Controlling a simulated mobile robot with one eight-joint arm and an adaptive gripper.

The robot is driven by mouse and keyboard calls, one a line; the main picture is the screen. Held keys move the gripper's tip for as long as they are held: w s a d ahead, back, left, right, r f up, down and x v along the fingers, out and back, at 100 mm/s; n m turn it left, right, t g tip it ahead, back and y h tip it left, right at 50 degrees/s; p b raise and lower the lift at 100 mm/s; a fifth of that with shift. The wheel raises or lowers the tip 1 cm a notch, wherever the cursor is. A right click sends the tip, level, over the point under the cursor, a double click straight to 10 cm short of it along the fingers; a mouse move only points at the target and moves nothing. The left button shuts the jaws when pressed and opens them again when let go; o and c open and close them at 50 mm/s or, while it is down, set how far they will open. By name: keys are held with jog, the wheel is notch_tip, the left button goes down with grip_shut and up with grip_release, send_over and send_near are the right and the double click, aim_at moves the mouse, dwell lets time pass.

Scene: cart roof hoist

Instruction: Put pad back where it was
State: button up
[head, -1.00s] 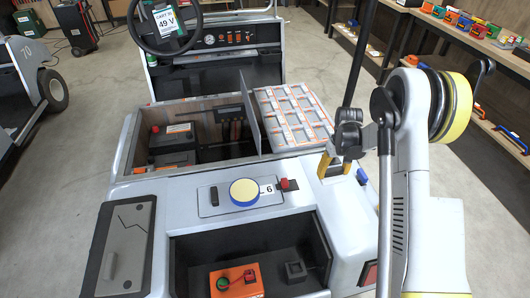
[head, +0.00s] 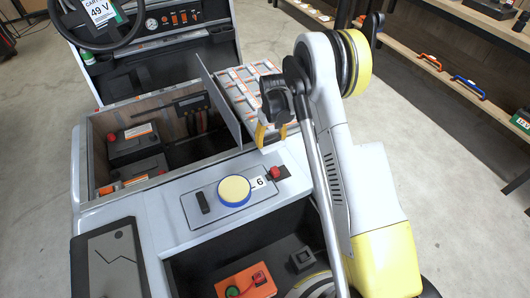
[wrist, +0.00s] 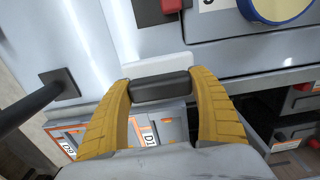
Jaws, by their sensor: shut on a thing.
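My gripper (wrist: 160,84) is shut on a dark rectangular block, seemingly the pad (wrist: 160,89), which lies across between its yellow fingertips in the wrist view. In the head view my gripper (head: 272,133) is over the cart's grey top, near the right-hand lidded bin and behind the switch panel. The pad cannot be made out there. A pale strip (wrist: 155,66) shows on the grey surface just beyond the pad in the wrist view. I cannot tell whether the pad touches the surface.
The switch panel (head: 188,207) carries a yellow-and-blue round button (head: 234,190) and a red switch (head: 275,171). An open compartment with batteries (head: 137,147) lies left of my gripper, beside a raised thin divider (head: 218,104). A black rod (wrist: 30,108) stands close by on the left in the wrist view.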

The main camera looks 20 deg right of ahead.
aim_at(265, 148)
jog(key=shift+w+a+f, duration=0.3)
jog(key=shift+a+f, duration=0.3)
jog(key=shift+a, duration=0.3)
jog(key=shift+a+f+b, duration=0.1)
jog(key=shift+f+b, duration=0.15)
jog(key=shift+b, duration=0.05)
notch_tip(265, 148, down, 4)
jog(key=shift+r+b, duration=0.15)
jog(key=shift+b, duration=0.9)
jog(key=shift+r, duration=0.1)
jog(key=o, duration=1.1)
jog(key=shift+c, duration=0.2)
